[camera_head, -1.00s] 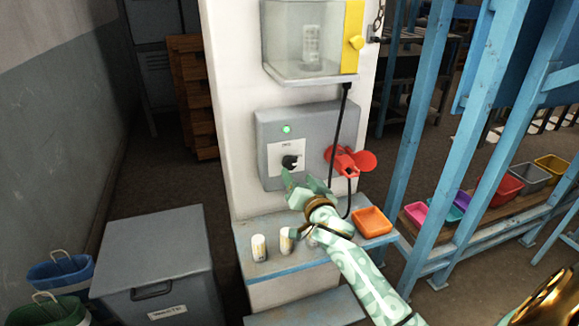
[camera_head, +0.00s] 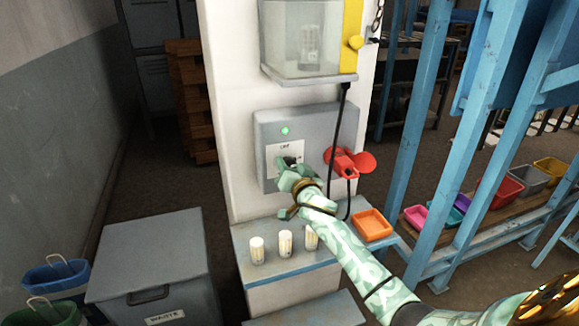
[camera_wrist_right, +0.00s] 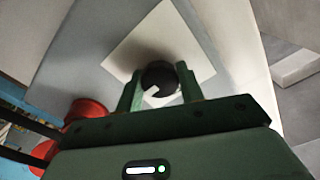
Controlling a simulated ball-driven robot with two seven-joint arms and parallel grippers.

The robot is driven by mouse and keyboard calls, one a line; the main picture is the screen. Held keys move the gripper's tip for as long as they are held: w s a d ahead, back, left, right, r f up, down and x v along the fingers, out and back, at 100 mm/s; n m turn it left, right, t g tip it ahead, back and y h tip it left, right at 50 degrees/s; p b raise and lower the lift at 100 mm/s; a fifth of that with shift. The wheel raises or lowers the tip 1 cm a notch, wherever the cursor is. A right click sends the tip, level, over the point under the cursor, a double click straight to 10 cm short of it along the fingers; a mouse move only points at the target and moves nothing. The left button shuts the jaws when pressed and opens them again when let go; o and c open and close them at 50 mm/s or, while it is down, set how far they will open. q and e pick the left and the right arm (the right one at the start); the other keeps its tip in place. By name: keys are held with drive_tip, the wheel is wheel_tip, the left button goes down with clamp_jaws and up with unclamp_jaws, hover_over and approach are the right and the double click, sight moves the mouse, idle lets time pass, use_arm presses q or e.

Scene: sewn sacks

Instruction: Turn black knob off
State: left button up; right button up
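The black knob (camera_wrist_right: 158,76) sits on a white square plate (camera_wrist_right: 186,43) on the grey control box (camera_head: 315,130). In the wrist view a pale pointer mark shows on the knob, toward the bottom. My right gripper (camera_head: 290,166) is at the knob, one finger on each side, and the knob fills the gap between the fingers (camera_wrist_right: 160,82). In the head view the gripper hides much of the knob. A green light (camera_head: 285,130) glows above the plate, which bears small lettering. My left gripper is not in view.
A red winged valve handle (camera_head: 346,162) is close right of the knob, with a black cable beside it. A clear cover with a yellow edge (camera_head: 351,40) is above. Several pale cylinders (camera_head: 285,244) and an orange tray (camera_head: 372,225) stand on the ledge below.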

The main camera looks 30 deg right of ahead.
drive_tip(key=shift+n, duration=0.3)
drive_tip(key=n+p, duration=0.1)
drive_tip(key=n, duration=0.1)
drive_tip(key=shift+r+n, duration=0.1)
drive_tip(key=shift+n, duration=0.3)
drive_tip(key=n+p, duration=0.1)
drive_tip(key=n, duration=0.3)
drive_tip(key=shift+n+p, duration=0.3)
drive_tip(key=n, duration=0.4)
drive_tip(key=shift+n+p, duration=0.3)
drive_tip(key=n, duration=0.5)
drive_tip(key=shift+n, duration=0.3)
drive_tip(key=o, duration=1)
